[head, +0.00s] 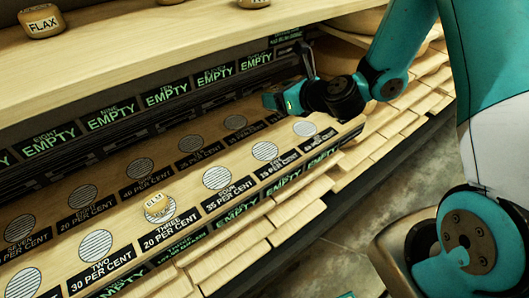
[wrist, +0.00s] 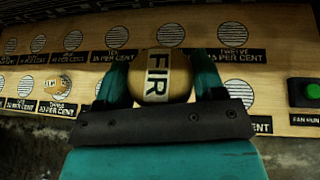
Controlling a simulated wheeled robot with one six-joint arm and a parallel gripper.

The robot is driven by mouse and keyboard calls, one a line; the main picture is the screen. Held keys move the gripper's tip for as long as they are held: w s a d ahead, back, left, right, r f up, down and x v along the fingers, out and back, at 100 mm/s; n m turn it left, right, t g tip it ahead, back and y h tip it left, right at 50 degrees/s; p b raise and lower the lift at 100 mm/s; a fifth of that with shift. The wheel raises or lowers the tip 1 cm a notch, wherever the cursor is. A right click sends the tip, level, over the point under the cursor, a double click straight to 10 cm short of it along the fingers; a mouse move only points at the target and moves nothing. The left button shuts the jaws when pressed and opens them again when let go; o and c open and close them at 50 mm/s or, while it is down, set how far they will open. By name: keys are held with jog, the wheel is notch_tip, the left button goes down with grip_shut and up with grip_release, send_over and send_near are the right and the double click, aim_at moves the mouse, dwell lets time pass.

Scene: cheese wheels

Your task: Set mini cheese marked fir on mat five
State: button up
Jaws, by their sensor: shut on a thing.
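My gripper (wrist: 163,78) is shut on the mini cheese marked FIR (wrist: 158,72), a small tan wheel with a pale label, held between the teal fingers in the wrist view. In the head view my gripper (head: 280,103) is over the far right part of the mat board, and the cheese cannot be made out. Mat five (head: 264,151), a striped disc labelled in the front row, is bare, between mat four (head: 217,177) and the rightmost front mat (head: 304,128). In the wrist view my gripper hides the mat five area.
A cheese marked ELM (head: 155,203) sits on mat three (head: 167,218). A back row of bare mats, including twelve (wrist: 232,34), runs behind. A green button (wrist: 312,92) is at the board's right end. A shelf above holds a FLAX cheese (head: 41,22).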

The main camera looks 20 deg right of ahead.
aim_at(265, 151)
jog(key=a+f+b, duration=0.1)
jog(key=f+b, duration=0.1)
jog(key=f, duration=0.4)
jog(key=w+a+f+b, duration=0.1)
jog(key=f+b, duration=0.1)
jog(key=f, duration=0.4)
jog(key=w+a+f+b, duration=0.1)
jog(key=f+b, duration=0.1)
jog(key=f, duration=0.4)
jog(key=shift+w+f, duration=0.2)
jog(key=shift+f, duration=0.2)
jog(key=o, duration=1)
jog(key=shift+o, duration=0.2)
jog(key=shift+r, duration=0.15)
